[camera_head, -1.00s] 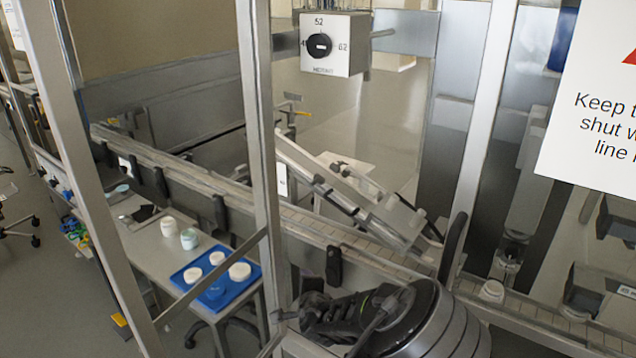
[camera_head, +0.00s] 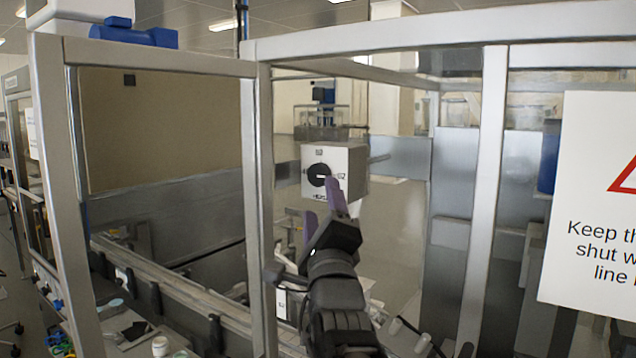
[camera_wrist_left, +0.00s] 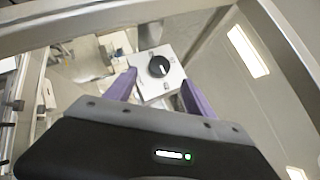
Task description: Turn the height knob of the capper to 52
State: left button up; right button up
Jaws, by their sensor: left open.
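The capper's height knob (camera_head: 318,175) is a black round dial on the front of a white box (camera_head: 356,170). A number sits above it and one on each side; the top one reads 52 in the earlier head view. Its white mark lies roughly sideways, not up at the top number. My left gripper (camera_head: 321,198), with purple fingers, is raised in front of the box, open and empty. In the left wrist view the knob (camera_wrist_left: 159,66) shows beyond and between the fingertips of the left gripper (camera_wrist_left: 158,82), apart from them. My right gripper is not in view.
Metal frame posts (camera_head: 262,200) and a top rail (camera_head: 400,35) surround the opening around the box. A warning sign (camera_head: 590,240) hangs at the right. A conveyor (camera_head: 180,285) runs below.

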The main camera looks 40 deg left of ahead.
aim_at(318, 177)
pick_arm(q)
jog(key=p+x, duration=0.2)
jog(key=x, duration=0.4)
jog(key=shift+w+a+r+p, duration=0.15)
jog(key=shift+w+a+p, duration=0.05)
jog(key=shift+p, duration=0.2)
jog(key=shift+w+a+r, duration=0.15)
jog(key=shift+w+a, duration=0.2)
jog(key=shift+w, duration=0.05)
jog(key=c, duration=1.4)
